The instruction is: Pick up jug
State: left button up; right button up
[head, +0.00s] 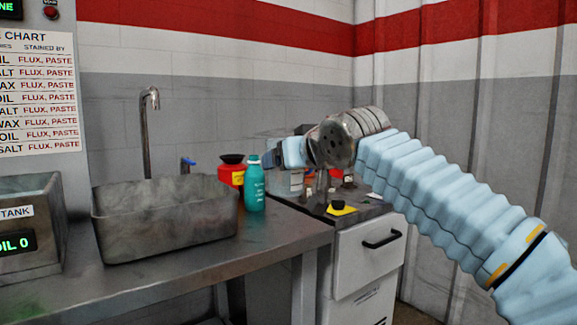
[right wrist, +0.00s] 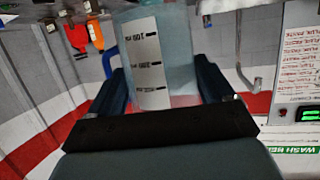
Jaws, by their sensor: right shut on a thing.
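The jug (right wrist: 160,60) is a translucent, pale blue vessel with a white graduated strip, seen close up in the right wrist view. It stands between the two dark fingers of my right gripper (right wrist: 160,85), which is shut on it. In the head view my right gripper (head: 290,152) is over the back of the side counter, partly hidden by my wrist. The jug is hard to make out there. My left gripper is in neither view.
A teal bottle (head: 254,185) and a red container with a dark top (head: 231,170) stand beside the metal sink (head: 165,235). A yellow item with a black knob (head: 340,208) lies on the side counter, above a white drawer (head: 368,255). A tall faucet (head: 146,130) rises behind the sink.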

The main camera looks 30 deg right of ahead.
jog(key=shift+s+a+r, duration=0.3)
jog(key=shift+s+r, duration=0.05)
jog(key=shift+s, duration=0.25)
jog(key=shift+s+a+r, duration=0.25)
jog(key=shift+s+r, duration=0.05)
jog(key=shift+s, duration=0.3)
